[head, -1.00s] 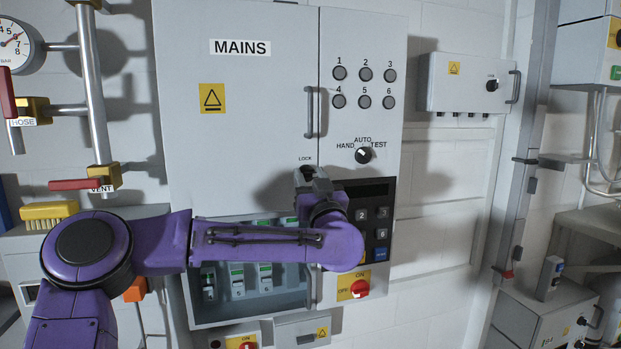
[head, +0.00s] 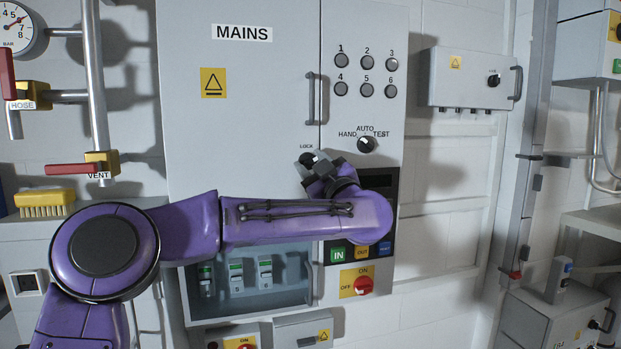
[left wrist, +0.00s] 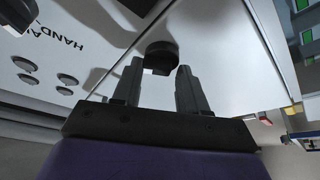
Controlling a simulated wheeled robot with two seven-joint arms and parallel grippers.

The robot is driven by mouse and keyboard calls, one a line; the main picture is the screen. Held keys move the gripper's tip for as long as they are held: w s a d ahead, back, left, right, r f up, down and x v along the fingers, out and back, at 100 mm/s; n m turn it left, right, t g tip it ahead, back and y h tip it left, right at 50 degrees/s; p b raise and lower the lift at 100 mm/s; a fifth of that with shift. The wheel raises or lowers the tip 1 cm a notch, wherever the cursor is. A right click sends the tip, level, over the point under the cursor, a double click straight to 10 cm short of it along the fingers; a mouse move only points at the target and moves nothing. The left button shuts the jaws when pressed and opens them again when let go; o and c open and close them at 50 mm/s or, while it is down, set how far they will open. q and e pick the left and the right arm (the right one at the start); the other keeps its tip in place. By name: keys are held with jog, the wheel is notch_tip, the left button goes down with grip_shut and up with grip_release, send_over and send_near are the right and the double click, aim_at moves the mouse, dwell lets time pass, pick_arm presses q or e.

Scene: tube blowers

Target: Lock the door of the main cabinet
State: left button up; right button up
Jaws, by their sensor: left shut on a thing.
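The main cabinet's door (head: 265,110) is a large pale grey panel marked MAINS, with a yellow warning sign and a dark vertical handle (head: 311,99) at its right edge. It looks shut and flush. The small dark lock knob (head: 306,158) sits below the handle under the word LOCK; it also shows in the left wrist view (left wrist: 160,55). My left gripper (head: 319,163) is at the knob, its fingers tilted; in the left wrist view its fingertips (left wrist: 158,72) hold the knob from both sides. The gripper partly hides the knob. My right gripper is out of view.
Right of the door are numbered buttons, a HAND/AUTO/TEST selector (head: 367,144), a keypad partly behind my arm and a red rotary switch (head: 363,286). Below the door is a breaker compartment (head: 250,297). Pipes with red-handled valves (head: 75,169) stand at left.

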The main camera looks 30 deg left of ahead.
pick_arm(q)
jog(key=n+g, duration=0.1)
jog(key=n, duration=0.1)
jog(key=n+g+b, duration=0.1)
jog(key=shift+d+r+n, duration=0.15)
jog(key=shift+r+n, duration=0.15)
jog(key=shift+n, duration=0.1)
jog(key=n+g, duration=0.1)
jog(key=n, duration=0.2)
jog(key=shift+r+b, duration=0.2)
jog(key=shift+b, duration=0.2)
jog(key=n+g, duration=0.1)
jog(key=n, duration=0.2)
jog(key=n+g+h, duration=0.1)
jog(key=n, duration=0.2)
jog(key=shift+r+n+h, duration=0.2)
jog(key=shift+n+h, duration=0.1)
jog(key=shift+n, duration=0.1)
jog(key=o, duration=0.9)
jog(key=shift+f, duration=0.15)
jog(key=shift+f+b, duration=0.15)
jog(key=shift+b, duration=0.15)
